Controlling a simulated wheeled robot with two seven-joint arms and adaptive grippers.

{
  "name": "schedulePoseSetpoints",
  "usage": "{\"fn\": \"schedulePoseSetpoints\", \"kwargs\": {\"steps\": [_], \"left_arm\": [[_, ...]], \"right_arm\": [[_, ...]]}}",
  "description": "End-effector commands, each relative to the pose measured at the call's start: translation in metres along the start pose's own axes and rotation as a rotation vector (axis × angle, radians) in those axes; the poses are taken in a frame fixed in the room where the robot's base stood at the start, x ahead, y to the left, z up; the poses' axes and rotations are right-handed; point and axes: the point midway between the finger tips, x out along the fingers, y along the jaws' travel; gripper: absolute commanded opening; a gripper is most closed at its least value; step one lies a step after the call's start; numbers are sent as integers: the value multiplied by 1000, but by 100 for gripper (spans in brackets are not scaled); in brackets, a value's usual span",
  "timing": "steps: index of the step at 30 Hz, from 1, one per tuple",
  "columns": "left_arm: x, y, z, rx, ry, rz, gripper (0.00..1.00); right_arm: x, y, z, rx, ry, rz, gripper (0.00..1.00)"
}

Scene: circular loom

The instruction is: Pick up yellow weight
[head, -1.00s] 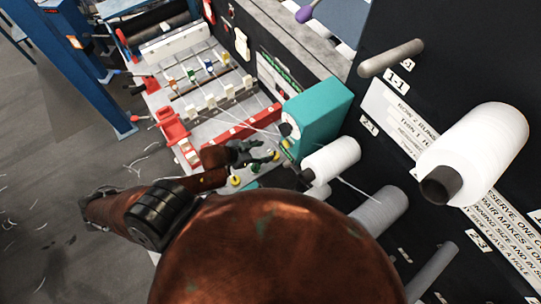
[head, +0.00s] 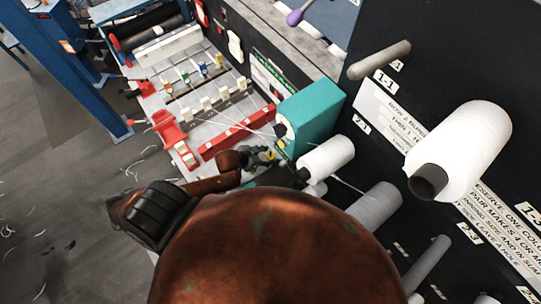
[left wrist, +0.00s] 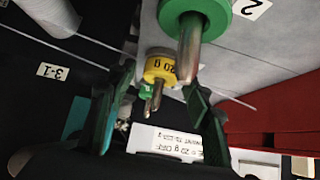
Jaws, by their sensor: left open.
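The yellow weight (left wrist: 160,68), marked 20 g and with a metal pin, shows in the left wrist view. It lies between the two dark fingers of my left gripper (left wrist: 159,80), which is open with gaps on both sides. I cannot tell if the fingers reach its depth. A large green weight (left wrist: 196,14) with a metal pin is nearer the camera, above and right of it. A smaller green weight (left wrist: 146,91) is partly hidden behind the yellow one. In the head view my left gripper (head: 264,153) is beside the teal box. My right gripper is not in view.
The teal box (head: 311,117) and a white yarn spool (head: 329,157) are close to the left gripper's right side. Red trays (head: 168,129) and a panel with small pegs are beyond. A black panel with large spools (head: 466,145) stands on the right.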

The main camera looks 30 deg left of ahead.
Motion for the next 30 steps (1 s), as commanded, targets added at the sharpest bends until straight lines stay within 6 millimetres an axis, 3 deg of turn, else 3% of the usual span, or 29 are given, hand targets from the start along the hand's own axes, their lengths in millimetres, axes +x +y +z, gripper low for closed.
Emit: {"fn": "schedulePoseSetpoints", "kwargs": {"steps": [16, 25, 30], "left_arm": [[0, 0, 0, 0, 0, 0, 13], [-5, -1, -5, 2, 0, -1, 13], [-25, -1, -25, 5, 3, 0, 13]], "right_arm": [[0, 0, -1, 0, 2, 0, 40], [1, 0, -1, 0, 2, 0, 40], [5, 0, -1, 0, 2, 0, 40]]}}
